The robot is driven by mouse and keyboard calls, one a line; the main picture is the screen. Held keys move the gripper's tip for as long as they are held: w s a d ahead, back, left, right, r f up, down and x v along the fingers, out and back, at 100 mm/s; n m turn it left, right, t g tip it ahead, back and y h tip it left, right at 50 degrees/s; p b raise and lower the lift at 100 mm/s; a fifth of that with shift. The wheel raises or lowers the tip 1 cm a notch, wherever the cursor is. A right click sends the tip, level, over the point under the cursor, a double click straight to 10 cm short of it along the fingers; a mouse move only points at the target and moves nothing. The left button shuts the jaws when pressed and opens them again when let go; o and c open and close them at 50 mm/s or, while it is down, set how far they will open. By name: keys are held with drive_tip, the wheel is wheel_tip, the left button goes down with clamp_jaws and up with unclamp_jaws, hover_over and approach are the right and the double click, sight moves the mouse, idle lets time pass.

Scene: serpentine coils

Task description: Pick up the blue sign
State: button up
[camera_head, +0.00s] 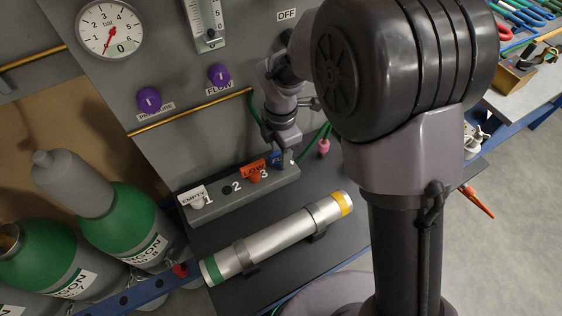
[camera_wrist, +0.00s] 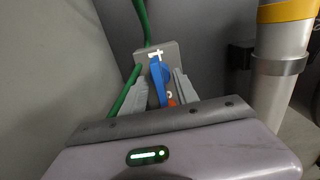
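The blue sign (camera_head: 278,160) stands on a grey block (camera_head: 218,205) at the position by the number 4, partly hidden by my gripper. In the wrist view the blue sign (camera_wrist: 160,78) is seen from above, nearly edge-on, between my two grey fingers. My gripper (camera_head: 281,150) points down over the sign. In the wrist view my gripper (camera_wrist: 160,90) is open, with a finger on each side of the sign and a visible gap on both sides. I cannot tell exactly how low the fingertips reach.
An orange LOW sign (camera_head: 254,169) stands close by on the same block, with a white EMPTY sign (camera_head: 191,196) at position 1. A silver cylinder (camera_head: 275,238) lies in front. Green hoses (camera_wrist: 128,90) run close to my left finger. A panel with purple knobs (camera_head: 149,100) rises behind.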

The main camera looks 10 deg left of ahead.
clamp_jaws()
